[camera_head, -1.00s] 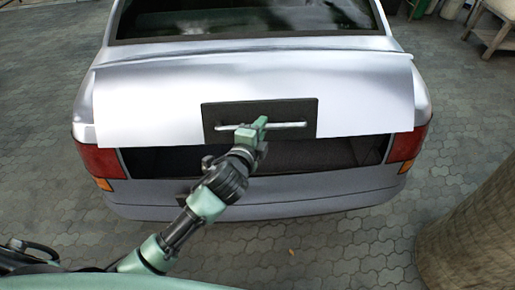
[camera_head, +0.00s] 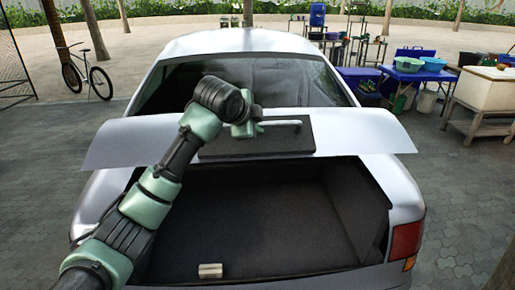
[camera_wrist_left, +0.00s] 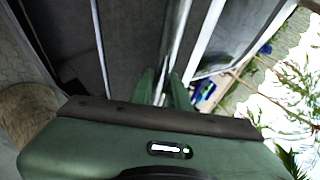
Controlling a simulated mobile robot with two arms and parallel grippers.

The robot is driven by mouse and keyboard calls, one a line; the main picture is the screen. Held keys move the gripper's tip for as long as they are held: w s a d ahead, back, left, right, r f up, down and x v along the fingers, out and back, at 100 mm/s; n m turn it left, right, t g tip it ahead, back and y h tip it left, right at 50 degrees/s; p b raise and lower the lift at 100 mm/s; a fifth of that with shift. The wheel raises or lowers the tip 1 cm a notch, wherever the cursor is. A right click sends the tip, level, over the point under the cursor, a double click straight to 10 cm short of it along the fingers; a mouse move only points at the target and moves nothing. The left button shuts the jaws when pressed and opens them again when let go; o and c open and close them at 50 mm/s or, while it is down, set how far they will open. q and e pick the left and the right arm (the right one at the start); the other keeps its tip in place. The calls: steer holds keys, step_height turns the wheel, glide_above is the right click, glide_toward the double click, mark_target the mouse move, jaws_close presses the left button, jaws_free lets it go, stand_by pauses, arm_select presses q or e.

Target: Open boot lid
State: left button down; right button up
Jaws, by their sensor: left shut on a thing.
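The silver car's boot lid (camera_head: 350,132) is raised well above the boot opening. A dark plate (camera_head: 225,150) with a pale bar handle (camera_head: 284,123) is fixed on the lid. My left gripper (camera_head: 254,128) is shut on the handle near its left end. In the left wrist view the gripper fingers (camera_wrist_left: 163,88) close around the handle bar, which runs away from the camera. The open boot (camera_head: 270,220) shows a dark lined floor with a small pale block (camera_head: 210,271) at its front edge. My right gripper is not in view.
A blue table (camera_head: 415,74) with basins and a pale cabinet (camera_head: 485,90) stand at the back right. A bicycle (camera_head: 86,72) stands at the back left. Paved ground (camera_head: 450,165) beside the car is clear.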

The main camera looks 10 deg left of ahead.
arm_select(q)
steer(key=shift+w+a+r, duration=0.2)
steer(key=shift+w+r, duration=0.25)
steer(key=shift+w, duration=0.1)
steer(key=shift+w+a+r, duration=0.15)
steer(key=shift+w+r, duration=0.25)
steer(key=shift+w, duration=0.1)
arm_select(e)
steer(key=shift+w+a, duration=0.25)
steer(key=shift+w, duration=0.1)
arm_select(q)
steer(key=c, duration=1.4)
jaws_free()
steer(key=shift+o, duration=0.2)
steer(key=shift+w, duration=0.15)
